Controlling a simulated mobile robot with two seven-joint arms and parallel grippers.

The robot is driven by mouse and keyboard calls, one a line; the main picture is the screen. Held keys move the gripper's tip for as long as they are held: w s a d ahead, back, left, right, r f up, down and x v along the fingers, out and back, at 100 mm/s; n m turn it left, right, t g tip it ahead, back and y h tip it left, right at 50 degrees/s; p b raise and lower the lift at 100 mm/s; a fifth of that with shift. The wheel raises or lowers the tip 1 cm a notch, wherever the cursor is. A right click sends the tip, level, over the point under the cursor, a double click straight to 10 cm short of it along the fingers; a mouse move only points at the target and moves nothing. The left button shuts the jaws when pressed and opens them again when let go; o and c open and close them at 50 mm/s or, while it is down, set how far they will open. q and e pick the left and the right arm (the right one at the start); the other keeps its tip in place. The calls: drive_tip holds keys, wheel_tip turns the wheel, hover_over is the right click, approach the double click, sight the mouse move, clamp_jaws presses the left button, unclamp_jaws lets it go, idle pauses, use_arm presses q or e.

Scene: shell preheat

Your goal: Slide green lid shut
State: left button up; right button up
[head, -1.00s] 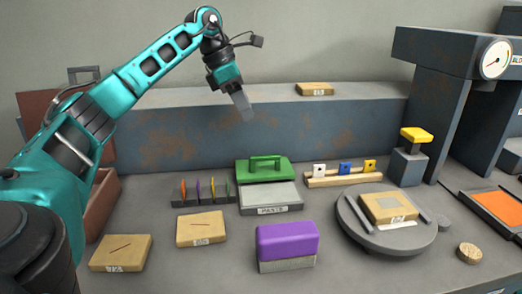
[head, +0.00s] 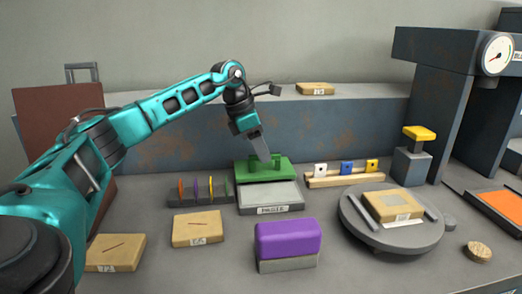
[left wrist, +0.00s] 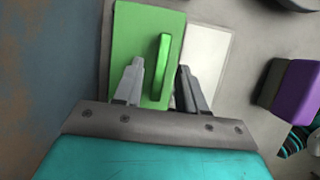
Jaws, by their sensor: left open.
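The green lid (head: 283,174) lies at the back of the grey box labelled PASTE (head: 271,209), whose pale front part is uncovered. The lid has a raised green handle, partly hidden by my gripper in the head view. My left gripper (head: 264,158) is open and points down at the handle from above. In the left wrist view the lid (left wrist: 140,40) shows beside the pale part of the box (left wrist: 208,50). The handle (left wrist: 163,58) lies between the two spread fingers of my left gripper (left wrist: 160,84). I cannot tell whether they touch it. My right gripper is not in view.
A rack of coloured pieces (head: 200,192) stands left of the box, and a wooden peg rack (head: 343,176) stands right. A purple block (head: 288,238) sits in front, also seen in the left wrist view (left wrist: 299,92). A blue-grey ledge (head: 180,136) runs behind.

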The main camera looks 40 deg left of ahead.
use_arm(q)
drive_tip(key=shift+c, duration=0.2)
clamp_jaws()
idle(0.5)
